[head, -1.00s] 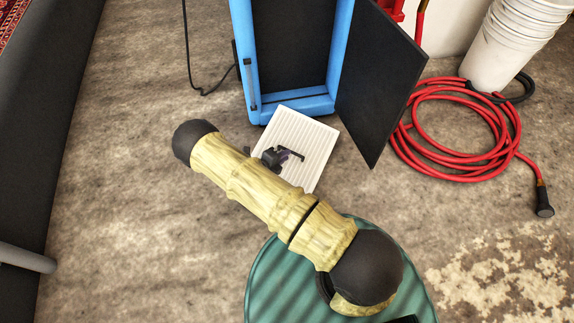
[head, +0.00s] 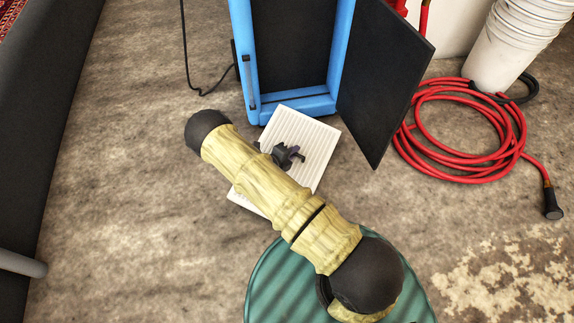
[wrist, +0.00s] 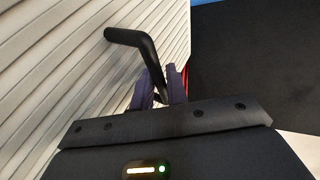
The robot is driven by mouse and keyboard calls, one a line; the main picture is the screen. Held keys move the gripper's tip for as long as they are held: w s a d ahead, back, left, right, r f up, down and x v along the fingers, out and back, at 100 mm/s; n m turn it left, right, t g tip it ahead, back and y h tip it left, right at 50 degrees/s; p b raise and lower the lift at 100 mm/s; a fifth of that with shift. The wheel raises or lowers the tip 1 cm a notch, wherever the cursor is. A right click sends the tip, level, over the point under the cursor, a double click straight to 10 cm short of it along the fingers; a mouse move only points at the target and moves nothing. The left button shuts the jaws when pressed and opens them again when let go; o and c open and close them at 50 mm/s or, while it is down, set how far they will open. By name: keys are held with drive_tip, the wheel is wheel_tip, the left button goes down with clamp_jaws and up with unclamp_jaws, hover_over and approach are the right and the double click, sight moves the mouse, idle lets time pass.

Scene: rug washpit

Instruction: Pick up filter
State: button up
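The filter's pleats (wrist: 60,75) fill the left of the wrist view. My gripper (head: 292,152) is over the filter at the handle. In the wrist view its two purple fingers (wrist: 160,80) stand slightly apart, one on each side of the handle bar. Contact between fingers and bar is hard to make out. My arm hides part of the filter.
The blue machine (head: 297,106) stands open behind the filter, with a dark panel (head: 383,85) beside it on the right. A coiled red hose (head: 415,145) and stacked white buckets (head: 500,55) are at the right. The floor left of the filter is clear.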

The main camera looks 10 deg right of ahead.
idle(0.3)
clamp_jaws()
drive_tip(key=shift+r, duration=0.1)
wheel_tip(320, 180, up, 10)
drive_tip(key=p, duration=0.6)
drive_tip(key=shift+p, duration=0.35)
drive_tip(key=s+r+p, duration=0.2)
drive_tip(key=r+p, duration=1.5)
drive_tip(key=r, duration=0.3)
drive_tip(key=s+r+p, duration=0.3)
drive_tip(key=r+p, duration=1.5)
drive_tip(key=r, duration=0.3)
drive_tip(key=s+r+p, duration=0.3)
drive_tip(key=r+p, duration=1.5)
drive_tip(key=r, duration=0.2)
drive_tip(key=shift+a+r+n+t, duration=0.15)
drive_tip(key=shift+a+n+t, duration=0.15)
